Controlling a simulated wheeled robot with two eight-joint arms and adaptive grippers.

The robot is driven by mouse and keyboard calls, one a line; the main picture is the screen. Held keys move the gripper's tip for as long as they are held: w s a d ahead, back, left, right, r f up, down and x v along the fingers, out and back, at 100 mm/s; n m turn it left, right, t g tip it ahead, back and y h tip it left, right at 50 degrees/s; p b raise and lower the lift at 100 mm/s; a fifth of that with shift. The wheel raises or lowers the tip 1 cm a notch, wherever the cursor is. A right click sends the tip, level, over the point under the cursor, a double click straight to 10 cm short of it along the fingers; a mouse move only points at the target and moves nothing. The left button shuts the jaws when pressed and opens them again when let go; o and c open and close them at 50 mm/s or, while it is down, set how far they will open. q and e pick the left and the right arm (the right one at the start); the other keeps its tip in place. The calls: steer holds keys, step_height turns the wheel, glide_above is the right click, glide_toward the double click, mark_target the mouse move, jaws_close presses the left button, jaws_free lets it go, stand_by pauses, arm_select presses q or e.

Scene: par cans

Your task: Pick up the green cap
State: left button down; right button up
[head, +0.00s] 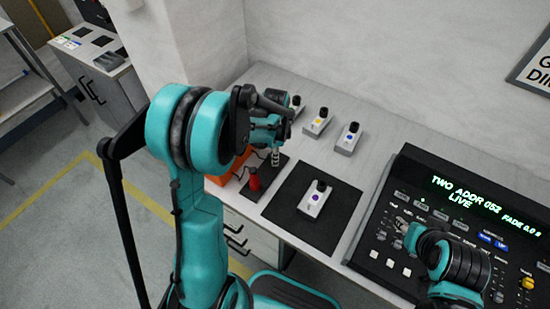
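I cannot make out a green cap; my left arm and gripper may hide it. My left gripper (275,148) hangs over the left part of the workbench, above a small black mat (258,189). Its fingers are small and partly covered by its own body, so I cannot tell whether they are open or shut. A red upright object (254,181) stands on that mat, just below the gripper in the picture. My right gripper (403,228) is low over the left side of the lighting console (398,178); its fingers are unclear.
Small grey-white par cans with black tops and coloured dots stand at the back: one with yellow (317,122), one with blue (348,139). Another with purple (314,202) sits on a larger black mat (285,208). An orange box (222,178) is partly behind my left arm.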

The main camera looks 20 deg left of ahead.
stand_by(0.3)
arm_select(q)
steer(key=shift+r+p, duration=0.35)
steer(key=shift+r, duration=0.2)
steer(key=r+p, duration=0.1)
steer(key=r, duration=0.1)
steer(key=r+p, duration=0.1)
steer(key=shift+d+r, duration=0.4)
steer(key=w+d+r+p, duration=0.1)
steer(key=d+r+p, duration=0.4)
steer(key=d+r, duration=0.4)
steer(key=shift+w+d+p, duration=0.2)
steer(key=shift+d+p, duration=0.1)
steer(key=shift+d, duration=0.6)
